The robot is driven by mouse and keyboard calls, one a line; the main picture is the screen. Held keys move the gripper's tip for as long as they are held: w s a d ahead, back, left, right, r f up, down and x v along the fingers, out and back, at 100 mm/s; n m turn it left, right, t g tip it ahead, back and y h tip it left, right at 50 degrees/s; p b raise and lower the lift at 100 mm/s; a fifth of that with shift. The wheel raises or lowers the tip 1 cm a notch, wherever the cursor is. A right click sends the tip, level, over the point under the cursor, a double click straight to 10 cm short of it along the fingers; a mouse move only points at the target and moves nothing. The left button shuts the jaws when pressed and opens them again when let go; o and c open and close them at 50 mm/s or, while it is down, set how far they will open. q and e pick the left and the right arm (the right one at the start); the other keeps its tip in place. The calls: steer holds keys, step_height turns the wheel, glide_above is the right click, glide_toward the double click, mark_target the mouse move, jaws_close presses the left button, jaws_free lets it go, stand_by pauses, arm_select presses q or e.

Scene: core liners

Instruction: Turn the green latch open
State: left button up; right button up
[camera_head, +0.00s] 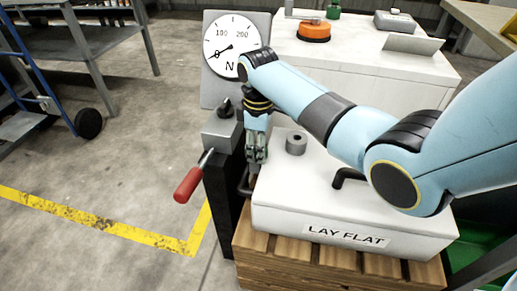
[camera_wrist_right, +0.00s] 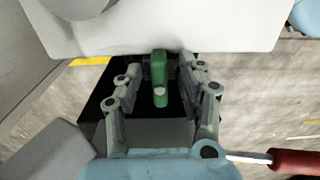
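The green latch (camera_wrist_right: 159,78) shows in the right wrist view, with a pale round spot at its lower end. It sits at the edge of the white box, against a black part. My right gripper (camera_wrist_right: 160,68) is open, with one finger on each side of the latch. A gap shows between each finger and the latch. In the head view my right gripper (camera_head: 256,158) points down beside the black post, and the latch is hidden there. My left gripper is not in view.
A white box (camera_head: 350,205) marked LAY FLAT lies on a wooden pallet (camera_head: 300,265), with a grey ring (camera_head: 296,143) on top. A red-handled lever (camera_head: 188,184) sticks out left of my gripper. A dial gauge (camera_head: 220,52) stands behind.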

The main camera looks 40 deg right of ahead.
jaws_close()
steer(key=shift+r, duration=0.1)
stand_by(0.3)
